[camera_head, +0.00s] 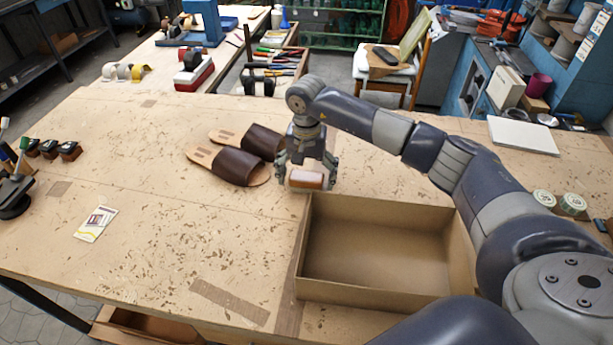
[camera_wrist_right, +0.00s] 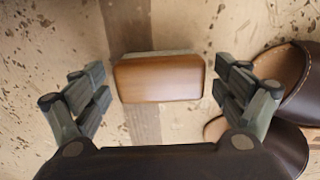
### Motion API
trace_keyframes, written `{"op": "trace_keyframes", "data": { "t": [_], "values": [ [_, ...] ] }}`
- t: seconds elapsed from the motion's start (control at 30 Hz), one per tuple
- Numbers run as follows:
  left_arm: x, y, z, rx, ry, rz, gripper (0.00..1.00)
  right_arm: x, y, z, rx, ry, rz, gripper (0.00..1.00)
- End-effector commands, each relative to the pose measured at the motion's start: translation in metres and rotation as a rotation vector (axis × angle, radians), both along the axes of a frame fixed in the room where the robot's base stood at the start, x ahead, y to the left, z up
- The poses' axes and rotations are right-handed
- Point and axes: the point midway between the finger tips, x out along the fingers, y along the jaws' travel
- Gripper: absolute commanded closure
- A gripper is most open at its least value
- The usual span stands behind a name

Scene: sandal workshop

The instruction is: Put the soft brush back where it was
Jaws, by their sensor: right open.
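The soft brush (camera_head: 306,180), a small block with a brown wooden back, is on the worktable between the sandals and the box. My right gripper (camera_head: 306,172) is directly above it, with its fingers apart on either side. In the right wrist view the brush (camera_wrist_right: 160,79) lies between the open fingers of the right gripper (camera_wrist_right: 160,84), with a gap on both sides. A pale edge shows along one side of the brush. My left gripper is not seen.
An open, empty cardboard box (camera_head: 385,250) stands close to the brush on the right. A pair of brown sandals (camera_head: 238,165) lies to the left. A card (camera_head: 96,224) and small dark-topped blocks (camera_head: 69,150) are farther left. The table's front left is mostly clear.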

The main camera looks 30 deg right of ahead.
Motion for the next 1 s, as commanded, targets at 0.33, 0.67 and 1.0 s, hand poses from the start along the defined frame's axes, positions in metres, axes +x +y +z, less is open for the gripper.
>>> {"op": "trace_keyframes", "data": {
  "t": [0.33,0.67,1.0],
  "values": [
    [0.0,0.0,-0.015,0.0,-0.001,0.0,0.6,0.002,0.0,0.037,0.0,-0.007,0.001,0.09],
    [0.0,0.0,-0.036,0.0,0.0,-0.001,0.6,0.0,0.0,0.104,0.0,-0.004,0.0,0.09],
    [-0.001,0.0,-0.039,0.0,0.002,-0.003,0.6,-0.001,0.001,0.123,0.0,0.0,0.0,0.09]
  ]
}}
